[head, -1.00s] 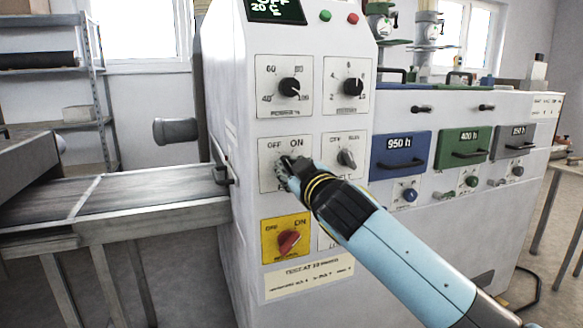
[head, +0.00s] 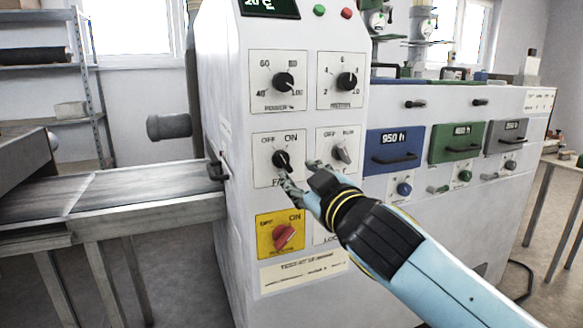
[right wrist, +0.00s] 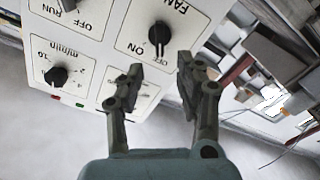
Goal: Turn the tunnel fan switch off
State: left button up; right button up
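The fan switch (head: 282,159) is a black rotary knob on a white plate with OFF at upper left and ON at upper right. My left gripper is not in view.
A similar grey knob (head: 341,152) is just right of the fan switch. A red switch (head: 284,236) on a yellow plate is below. Two black dials (head: 283,83) are above. The conveyor (head: 140,188) runs in from the left.

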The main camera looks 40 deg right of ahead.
jog(key=shift+v, duration=1.7)
jog(key=s+f+m+g+y+b, duration=0.1)
jog(key=s+f+g+b, duration=0.3)
jog(key=f, duration=1.8)
jog(key=s+f+g+b, duration=0.1)
jog(key=s+f+g, duration=0.4)
jog(key=f, duration=1.6)
jog(key=s+f+m+g+y+b, duration=0.15)
jog(key=s+f+g, duration=0.25)
jog(key=s+f, duration=1.15)
jog(key=s+a+f+g, duration=0.1)
jog(key=s+f, duration=0.3)
jog(key=s, duration=0.5)
jog(key=s+a+f+g, duration=0.1)
jog(key=s+f, duration=0.3)
jog(key=s, duration=0.6)
jog(key=shift+f+g+y, duration=0.25)
jog(key=shift+g+y, duration=0.1)
jog(key=shift+g, duration=0.55)
jog(key=shift+s+m+b, duration=0.2)
jog(key=shift+m+b, duration=0.1)
jog(key=shift+m, duration=0.05)
